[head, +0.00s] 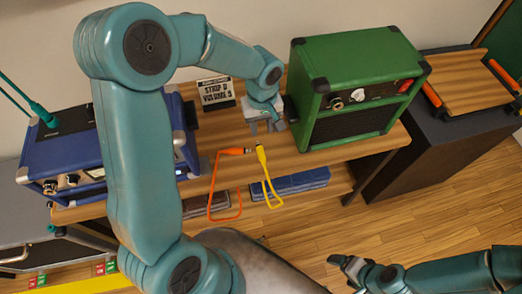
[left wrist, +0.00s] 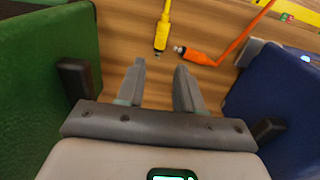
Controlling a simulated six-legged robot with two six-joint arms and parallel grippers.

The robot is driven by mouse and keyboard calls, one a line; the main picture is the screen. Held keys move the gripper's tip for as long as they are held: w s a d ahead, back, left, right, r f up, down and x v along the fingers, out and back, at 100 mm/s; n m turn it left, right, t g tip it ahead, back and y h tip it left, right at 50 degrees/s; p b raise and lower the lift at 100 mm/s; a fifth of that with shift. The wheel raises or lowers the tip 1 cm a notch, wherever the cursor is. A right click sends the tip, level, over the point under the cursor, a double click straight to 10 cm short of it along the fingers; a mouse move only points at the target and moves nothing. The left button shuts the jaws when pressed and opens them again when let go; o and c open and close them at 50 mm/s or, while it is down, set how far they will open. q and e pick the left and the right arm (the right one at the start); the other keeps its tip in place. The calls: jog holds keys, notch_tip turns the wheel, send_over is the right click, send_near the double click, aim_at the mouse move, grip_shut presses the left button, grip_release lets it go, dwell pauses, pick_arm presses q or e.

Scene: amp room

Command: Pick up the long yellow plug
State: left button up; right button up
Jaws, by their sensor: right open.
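The long yellow plug (head: 261,154) lies on the wooden shelf top near its front edge, its cable looping down over that edge. In the left wrist view the yellow plug (left wrist: 162,35) points toward my left gripper (left wrist: 160,67), its metal tip just beyond the fingertips. My left gripper (head: 266,128) is open and empty above the shelf, behind the plug in the head view. My right gripper (head: 348,265) is open at the lower right, away from the shelf and over the floor.
An orange plug (head: 236,151) lies close left of the yellow one; its cable also hangs over the edge. A green amp (head: 352,85) stands right and a blue amp (head: 70,155) left. A small sign (head: 215,92) stands behind. Blue boxes (head: 300,182) sit below.

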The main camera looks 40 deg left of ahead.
pick_arm(q)
send_over(261, 151)
notch_tip(261, 151, down, 8)
jog(key=shift+d, duration=0.1)
notch_tip(261, 151, down, 4)
jog(key=shift+s+r+p, duration=0.1)
jog(key=shift+p, duration=0.4)
jog(key=shift+f, duration=0.4)
grip_shut()
